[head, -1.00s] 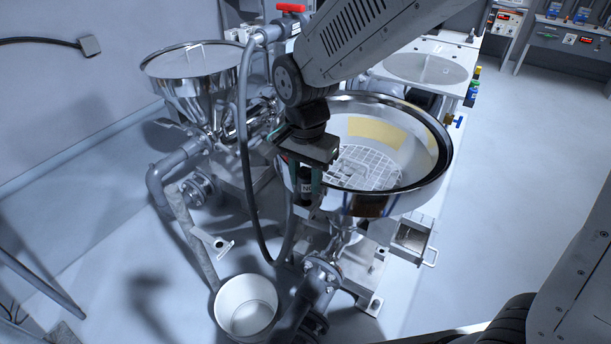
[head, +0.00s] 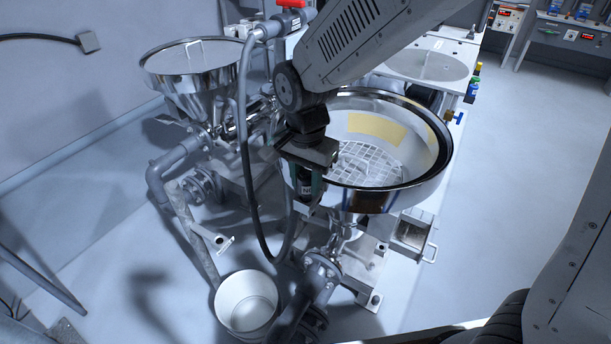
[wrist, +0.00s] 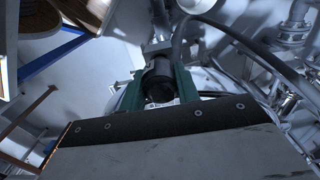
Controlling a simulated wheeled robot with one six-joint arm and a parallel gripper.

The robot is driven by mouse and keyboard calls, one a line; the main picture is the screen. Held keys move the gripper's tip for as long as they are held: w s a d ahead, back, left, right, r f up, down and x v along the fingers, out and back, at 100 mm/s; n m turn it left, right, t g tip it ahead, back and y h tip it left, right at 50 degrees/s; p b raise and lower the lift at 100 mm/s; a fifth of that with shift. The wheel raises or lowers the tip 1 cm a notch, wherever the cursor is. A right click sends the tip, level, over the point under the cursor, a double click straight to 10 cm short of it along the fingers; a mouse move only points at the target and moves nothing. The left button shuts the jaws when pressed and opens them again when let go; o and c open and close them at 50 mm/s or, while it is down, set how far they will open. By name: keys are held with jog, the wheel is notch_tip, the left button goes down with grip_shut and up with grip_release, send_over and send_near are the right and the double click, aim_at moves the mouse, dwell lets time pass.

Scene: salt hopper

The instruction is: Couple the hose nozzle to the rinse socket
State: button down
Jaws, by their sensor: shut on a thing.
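My gripper (head: 304,192) hangs with its fingers pointing down at the near left side of the large steel bowl. Its green fingers are shut on the hose nozzle (head: 305,184), a dark cylinder with a pale label. In the wrist view the nozzle (wrist: 159,82) sits between the green fingers, with a grey cylindrical part beyond it. The dark hose (head: 243,150) drops from the red-handled valve and loops up behind the gripper. A short open-ended pipe stub (head: 219,241) juts out at lower left, apart from the nozzle; I cannot tell whether it is the rinse socket.
The steel bowl (head: 432,168) with a white grid is right beside my gripper. A steel hopper (head: 190,85) stands at left, with pipes below it. A white bucket (head: 226,311) is on the floor below. A small open drawer (head: 412,237) juts out at right. Floor is clear at far right.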

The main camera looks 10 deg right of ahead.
aim_at(306, 175)
jog(key=shift+f, duration=1.05)
jog(key=shift+c, duration=2.3)
grip_release()
jog(key=shift+r, duration=0.15)
jog(key=shift+r, duration=2.85)
notch_tip(306, 175, up, 8)
jog(key=shift+f, duration=0.1)
